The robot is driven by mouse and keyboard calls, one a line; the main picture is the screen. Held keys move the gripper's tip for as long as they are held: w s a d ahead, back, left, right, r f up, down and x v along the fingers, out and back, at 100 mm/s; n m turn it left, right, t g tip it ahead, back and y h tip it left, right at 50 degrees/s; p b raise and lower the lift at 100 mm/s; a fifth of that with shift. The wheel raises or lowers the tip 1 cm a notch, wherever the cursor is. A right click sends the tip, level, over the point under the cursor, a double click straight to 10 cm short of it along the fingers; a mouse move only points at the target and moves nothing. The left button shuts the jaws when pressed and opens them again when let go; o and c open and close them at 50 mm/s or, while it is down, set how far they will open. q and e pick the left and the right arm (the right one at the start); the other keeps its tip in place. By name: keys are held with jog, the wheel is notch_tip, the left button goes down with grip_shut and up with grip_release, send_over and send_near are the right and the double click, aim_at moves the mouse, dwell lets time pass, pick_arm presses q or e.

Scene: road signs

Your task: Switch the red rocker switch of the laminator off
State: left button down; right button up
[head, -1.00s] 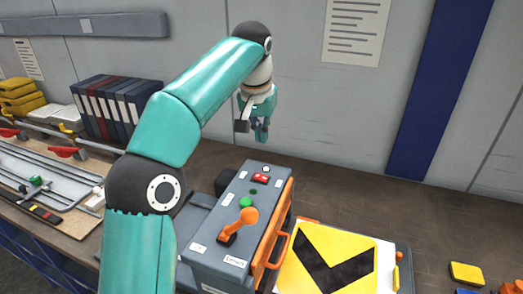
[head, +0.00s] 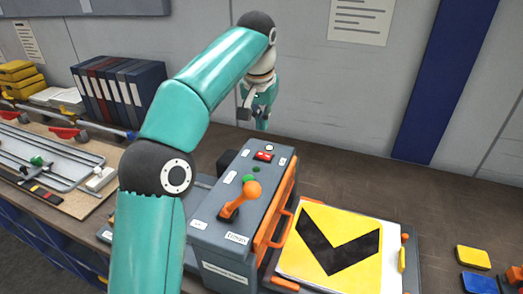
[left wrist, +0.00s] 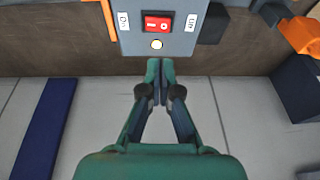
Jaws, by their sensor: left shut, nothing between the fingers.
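The laminator (head: 236,203) is a grey box with orange trim on the bench. Its red rocker switch (head: 263,156) sits near the far end of the top, and in the left wrist view the red rocker (left wrist: 157,24) lies between two small labels, with a round white light (left wrist: 157,44) beside it. My left gripper (head: 262,122) hangs above and beyond the far end of the laminator. Its fingers (left wrist: 160,68) are together and empty, apart from the switch in the picture. My right gripper is not in view.
An orange lever (head: 244,197) and a green button (head: 249,178) stand on the laminator top. A yellow sign with a black chevron (head: 335,248) lies to the right. Binders (head: 118,92) stand at the back left; the bench behind the sign is clear.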

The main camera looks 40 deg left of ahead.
aim_at(261, 153)
pick_arm(q)
jog(key=x, duration=0.5)
jog(key=b+x, duration=0.1)
jog(key=x, duration=0.2)
jog(key=shift+s, duration=0.4)
jog(key=shift+a+f, duration=0.1)
jog(key=shift+f, duration=0.6)
jog(key=shift+s, duration=0.1)
